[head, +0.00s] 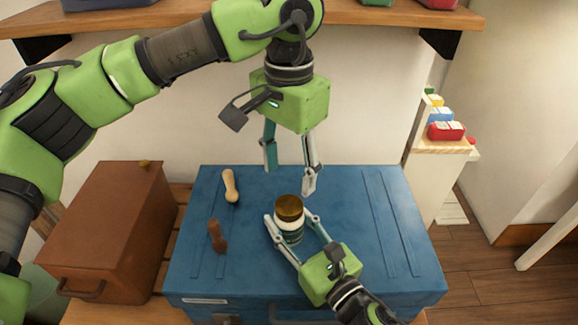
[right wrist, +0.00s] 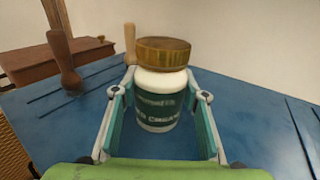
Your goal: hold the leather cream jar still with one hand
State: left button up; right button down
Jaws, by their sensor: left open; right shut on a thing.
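The leather cream jar (head: 289,223) stands upright on the blue trunk (head: 345,265). It has a white and green body and a brown-gold lid (head: 289,207). It also shows in the right wrist view (right wrist: 159,100), lid on. My right gripper (head: 292,219) is low at the trunk top and shut on the jar, one finger on each side of its body. My left gripper (head: 289,180) is open and empty, pointing down above and behind the jar, with clear space between its fingertips and the lid.
A light wooden-handled tool (head: 230,186) and a dark brown one (head: 217,236) are on the trunk left of the jar. A brown box (head: 110,230) is at the left. A shelf (head: 380,14) runs above. The trunk's right side is clear.

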aim_at(289, 204)
pick_arm(q)
jog(key=shift+f+m, duration=0.3)
jog(key=shift+f, duration=0.05)
notch_tip(289, 204, down, 7)
jog(key=shift+f, duration=0.15)
